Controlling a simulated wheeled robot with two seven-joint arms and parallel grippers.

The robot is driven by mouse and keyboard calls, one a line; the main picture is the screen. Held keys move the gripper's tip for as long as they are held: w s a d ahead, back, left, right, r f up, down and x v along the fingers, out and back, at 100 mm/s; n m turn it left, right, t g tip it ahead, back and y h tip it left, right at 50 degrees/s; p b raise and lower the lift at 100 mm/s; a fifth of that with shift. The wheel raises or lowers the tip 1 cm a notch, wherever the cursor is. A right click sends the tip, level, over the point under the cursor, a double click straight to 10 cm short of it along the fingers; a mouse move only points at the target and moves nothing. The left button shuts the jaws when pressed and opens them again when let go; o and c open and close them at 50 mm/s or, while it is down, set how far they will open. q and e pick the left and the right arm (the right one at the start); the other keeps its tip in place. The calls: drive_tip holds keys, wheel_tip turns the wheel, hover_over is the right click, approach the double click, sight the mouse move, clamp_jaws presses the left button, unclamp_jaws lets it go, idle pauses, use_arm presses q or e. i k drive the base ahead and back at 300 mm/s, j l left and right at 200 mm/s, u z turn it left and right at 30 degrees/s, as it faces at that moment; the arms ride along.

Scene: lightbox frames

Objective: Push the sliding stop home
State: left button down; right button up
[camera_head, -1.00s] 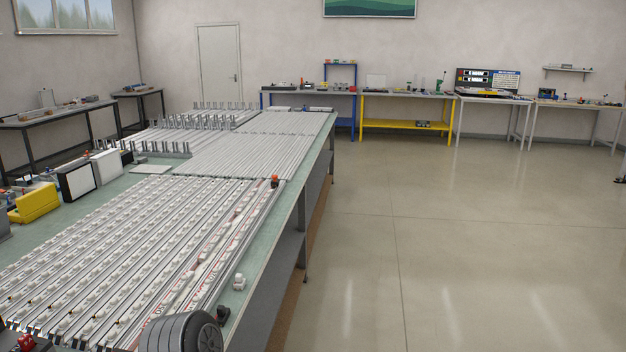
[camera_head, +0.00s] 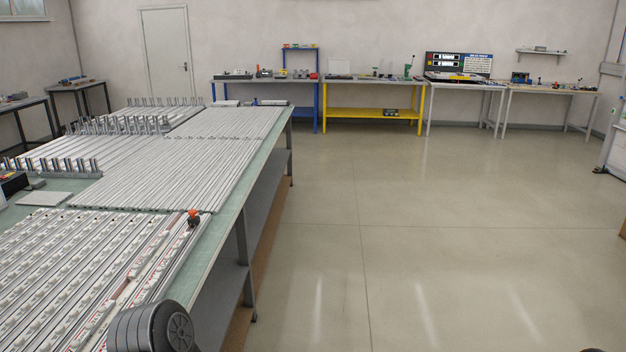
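A small orange-red and dark piece (camera_head: 193,218) sits at the far right end of the near group of long rails (camera_head: 90,268), close to the right edge of the long table (camera_head: 222,228). I cannot tell for sure whether it is the sliding stop. Neither gripper is in view.
A second group of bare rails (camera_head: 170,168) lies farther along the table, with rows of upright pegs (camera_head: 118,124) beyond. A blue bench (camera_head: 262,80), a yellow bench (camera_head: 372,114) and a display board (camera_head: 458,65) line the back wall. The floor (camera_head: 420,230) right of the table is clear.

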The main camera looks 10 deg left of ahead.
sight(193, 220)
drive_tip(key=i, duration=3.35)
drive_tip(key=u, duration=3.85)
